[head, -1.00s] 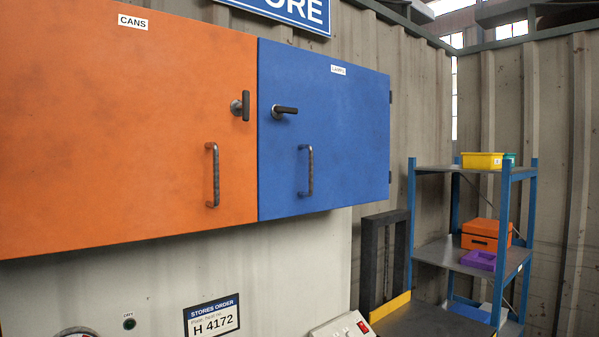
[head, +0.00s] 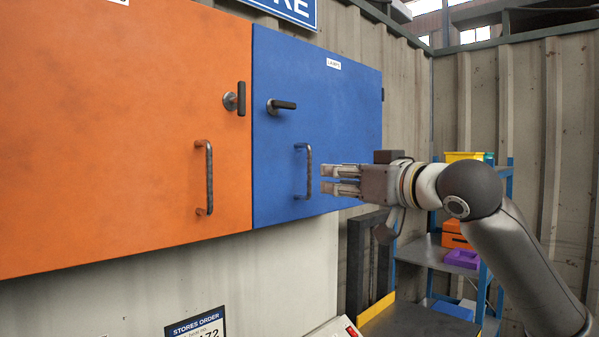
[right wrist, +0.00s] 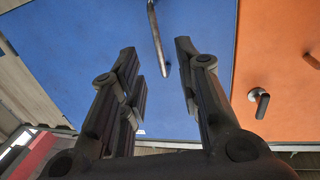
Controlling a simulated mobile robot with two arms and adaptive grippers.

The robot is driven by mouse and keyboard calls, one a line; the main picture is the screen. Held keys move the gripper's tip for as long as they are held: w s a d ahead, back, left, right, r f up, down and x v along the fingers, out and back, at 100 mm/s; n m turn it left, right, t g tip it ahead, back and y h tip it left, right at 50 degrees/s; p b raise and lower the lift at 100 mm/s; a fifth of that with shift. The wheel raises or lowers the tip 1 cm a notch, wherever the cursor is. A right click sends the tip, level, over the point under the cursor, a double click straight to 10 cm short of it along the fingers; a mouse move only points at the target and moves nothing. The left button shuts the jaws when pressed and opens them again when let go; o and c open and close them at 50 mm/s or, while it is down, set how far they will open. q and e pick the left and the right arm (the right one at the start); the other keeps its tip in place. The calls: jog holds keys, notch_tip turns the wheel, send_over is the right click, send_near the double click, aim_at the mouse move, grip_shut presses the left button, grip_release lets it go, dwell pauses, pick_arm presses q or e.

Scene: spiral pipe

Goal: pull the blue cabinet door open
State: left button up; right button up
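The blue cabinet door (head: 345,130) is shut, level with the orange door beside it. Its grey vertical pull handle (head: 308,170) is at the lower left of the door. A dark turn handle (head: 284,104) above it lies horizontal. My right gripper (head: 325,180) is open and empty, to the right of the pull handle in the head view, fingers pointing at it. In the right wrist view the pull handle (right wrist: 156,35) shows beyond and between the open fingertips (right wrist: 155,50); no contact shows. My left gripper is not in view.
The orange door (head: 120,120) has its own pull handle (head: 205,175) and an upright turn handle (head: 240,98). A blue-framed shelf (head: 430,252) with bins stands behind my right arm. A dark upright frame (head: 357,265) stands below the blue door.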

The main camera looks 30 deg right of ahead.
aim_at(309, 192)
jog(key=w+p, duration=0.1)
jog(key=w, duration=0.2)
jog(key=w+p, duration=0.2)
jog(key=w, duration=0.2)
jog(key=w+a+p, duration=0.1)
jog(key=w, duration=0.2)
jog(key=shift+w+r, duration=0.15)
jog(key=shift+r, duration=0.2)
jog(key=shift+c, duration=0.3)
grip_shut()
